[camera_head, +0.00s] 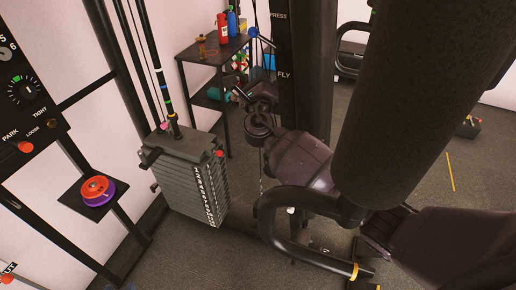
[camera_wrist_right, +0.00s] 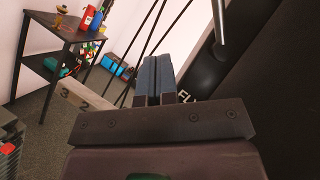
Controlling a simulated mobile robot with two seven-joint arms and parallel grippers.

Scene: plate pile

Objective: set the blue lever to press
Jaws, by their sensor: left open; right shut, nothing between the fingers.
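A dark upright post (camera_head: 286,110) carries the white labels PRESS (camera_head: 276,16) above and FLY (camera_head: 284,76) below. A small blue end (camera_head: 252,32) of a dark rod shows just left of the post, between the two labels in height; it looks like the blue lever. My right gripper (camera_head: 239,92) is left of the post, below that blue end and about level with FLY. In the right wrist view its fingers (camera_wrist_right: 153,78) are together and empty, with part of the FLY label (camera_wrist_right: 186,97) just right of them. My left gripper is out of view.
A weight stack (camera_head: 190,178) stands at the left. A black side table (camera_head: 215,52) with bottles is behind. A thick dark pad (camera_head: 405,100) and a curved black bar (camera_head: 268,225) crowd the right and front. A dial panel (camera_head: 25,95) is far left.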

